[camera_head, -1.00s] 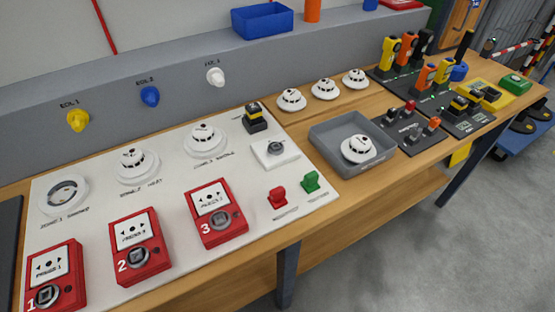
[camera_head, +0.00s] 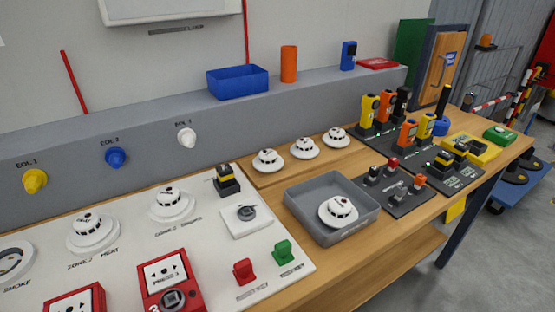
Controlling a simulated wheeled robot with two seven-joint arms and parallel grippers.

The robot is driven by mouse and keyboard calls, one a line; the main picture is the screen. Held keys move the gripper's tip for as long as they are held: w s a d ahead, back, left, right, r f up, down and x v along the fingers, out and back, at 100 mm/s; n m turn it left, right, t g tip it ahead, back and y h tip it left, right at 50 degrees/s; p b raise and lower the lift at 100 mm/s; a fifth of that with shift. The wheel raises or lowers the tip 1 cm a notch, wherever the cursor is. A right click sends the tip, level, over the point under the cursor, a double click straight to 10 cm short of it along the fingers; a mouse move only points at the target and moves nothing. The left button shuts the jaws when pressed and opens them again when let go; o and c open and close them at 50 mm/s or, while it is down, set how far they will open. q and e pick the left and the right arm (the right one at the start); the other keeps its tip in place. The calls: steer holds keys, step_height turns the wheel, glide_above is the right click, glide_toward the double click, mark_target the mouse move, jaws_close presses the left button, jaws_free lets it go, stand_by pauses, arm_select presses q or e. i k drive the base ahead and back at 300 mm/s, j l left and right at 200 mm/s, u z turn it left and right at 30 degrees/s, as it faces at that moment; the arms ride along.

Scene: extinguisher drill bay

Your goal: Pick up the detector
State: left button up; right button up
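Several white round detectors are in view. One detector (camera_head: 338,211) sits inside the grey tray (camera_head: 301,213) on the bench. Three more stand in a row on the wooden strip behind the tray: a left one (camera_head: 268,161), a middle one (camera_head: 305,147) and a right one (camera_head: 336,138). Two others sit on the white panel, one at the heat zone (camera_head: 93,233) and one to its right (camera_head: 171,204). An empty-looking round base (camera_head: 12,262) is at the left edge. The frames do not show which detector is meant. Neither of my grippers is in view.
Red call points (camera_head: 170,282) and red and green knobs (camera_head: 283,251) stand on the panel's front. Right of the tray is a black switch board (camera_head: 398,190), then upright yellow and orange handheld devices (camera_head: 367,110). A blue bin (camera_head: 238,82) sits on the ledge behind.

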mark_target(268, 161)
steer(key=i+l, duration=0.15)
steer(key=l, duration=0.2)
steer(key=i+l+u, duration=0.1)
steer(key=l, duration=0.2)
steer(key=i+l, duration=0.2)
steer(key=l, duration=0.15)
steer(key=i+l, duration=0.15)
steer(key=l, duration=0.2)
steer(key=i+l+u, duration=0.1)
steer(key=l, duration=0.25)
steer(key=i+l, duration=0.15)
steer(key=l, duration=0.2)
